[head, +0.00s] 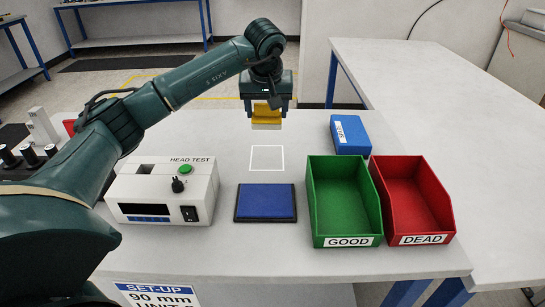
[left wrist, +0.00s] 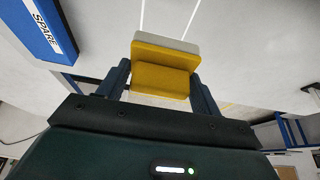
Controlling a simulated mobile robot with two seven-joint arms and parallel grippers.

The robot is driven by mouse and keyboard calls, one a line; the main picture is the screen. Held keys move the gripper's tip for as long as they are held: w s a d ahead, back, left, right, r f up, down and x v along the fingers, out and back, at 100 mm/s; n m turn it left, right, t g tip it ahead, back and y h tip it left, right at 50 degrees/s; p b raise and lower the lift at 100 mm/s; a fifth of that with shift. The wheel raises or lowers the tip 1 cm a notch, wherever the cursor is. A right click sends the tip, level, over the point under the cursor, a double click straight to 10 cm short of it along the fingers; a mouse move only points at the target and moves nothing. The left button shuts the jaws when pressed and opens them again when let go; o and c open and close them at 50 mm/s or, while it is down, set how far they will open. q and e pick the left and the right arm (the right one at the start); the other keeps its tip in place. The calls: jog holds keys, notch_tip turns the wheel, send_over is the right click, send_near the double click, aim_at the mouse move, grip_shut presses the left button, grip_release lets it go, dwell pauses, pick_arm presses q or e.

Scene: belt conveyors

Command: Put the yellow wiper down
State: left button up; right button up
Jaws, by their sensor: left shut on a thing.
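The yellow wiper (head: 266,115) has a yellow top and a pale underside. My left gripper (head: 267,102) is shut on it and holds it at the back of the table, behind the white outlined square (head: 267,158). In the left wrist view the wiper (left wrist: 162,78) sits between the two fingers of the left gripper (left wrist: 163,82). In the head view its pale side faces down; I cannot tell for sure whether it touches the table. The right gripper is not in view.
A blue pad (head: 265,203) lies in front of the square. The head test box (head: 160,190) stands left. The green GOOD bin (head: 343,205), red DEAD bin (head: 411,200) and blue SPARE box (head: 350,135) stand right. The table inside the square is clear.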

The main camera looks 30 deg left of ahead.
aim_at(266, 128)
pick_arm(q)
jog(key=f, duration=0.7)
jog(key=shift+s, duration=0.2)
notch_tip(266, 128, down, 3)
jog(key=shift+r, duration=0.1)
jog(key=o, duration=0.9)
jog(key=v, duration=1.2)
jog(key=shift+w+r, duration=0.1)
